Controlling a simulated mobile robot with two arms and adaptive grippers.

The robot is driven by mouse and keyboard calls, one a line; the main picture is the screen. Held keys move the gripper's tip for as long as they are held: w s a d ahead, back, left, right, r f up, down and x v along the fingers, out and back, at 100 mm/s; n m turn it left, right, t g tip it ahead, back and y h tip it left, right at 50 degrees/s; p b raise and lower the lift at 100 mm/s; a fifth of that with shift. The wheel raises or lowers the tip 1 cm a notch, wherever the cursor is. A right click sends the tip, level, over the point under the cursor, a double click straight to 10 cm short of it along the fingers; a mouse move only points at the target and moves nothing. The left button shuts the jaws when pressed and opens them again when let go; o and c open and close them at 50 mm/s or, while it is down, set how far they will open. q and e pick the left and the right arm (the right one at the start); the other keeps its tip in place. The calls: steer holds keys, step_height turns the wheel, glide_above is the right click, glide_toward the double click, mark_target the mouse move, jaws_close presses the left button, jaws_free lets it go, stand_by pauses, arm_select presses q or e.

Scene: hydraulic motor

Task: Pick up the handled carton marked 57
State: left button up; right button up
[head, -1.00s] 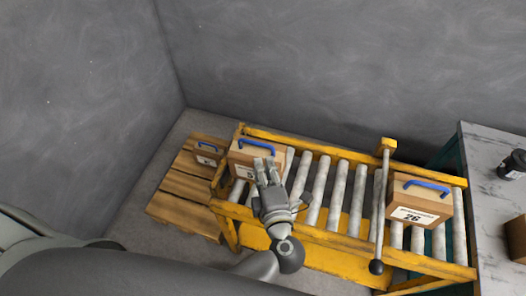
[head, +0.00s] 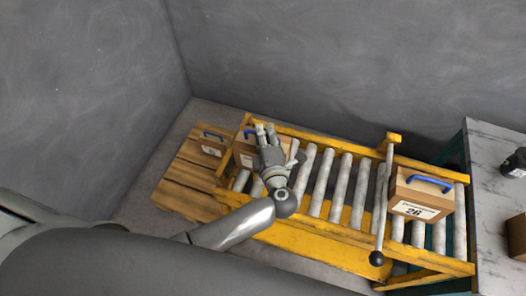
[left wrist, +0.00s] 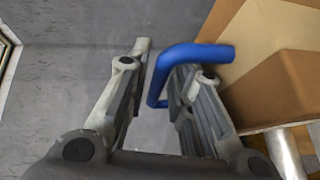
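A brown carton (head: 243,147) with a blue handle (head: 249,134) sits at the left end of the roller conveyor. Its label is mostly hidden now; a 5 partly showed earlier. My left gripper (head: 265,127) is over this carton and hides its right part. In the left wrist view the carton (left wrist: 285,75) is at upper right, and its blue handle (left wrist: 192,53) reaches into the gap beside the right finger. The left gripper (left wrist: 162,60) is open, its left finger apart from the handle. My right gripper is not in view.
A carton marked 26 (head: 417,197) sits at the conveyor's right end, beyond a lever (head: 382,205). Another blue-handled carton (head: 212,146) is on the wooden pallet (head: 185,190) at left. A grey bench (head: 485,180) stands at right. The middle rollers are clear.

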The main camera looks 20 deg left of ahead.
arm_select(q)
steer(key=shift+c, duration=0.2)
jaws_close()
steer(key=shift+w+r, duration=0.1)
steer(key=shift+r, duration=0.1)
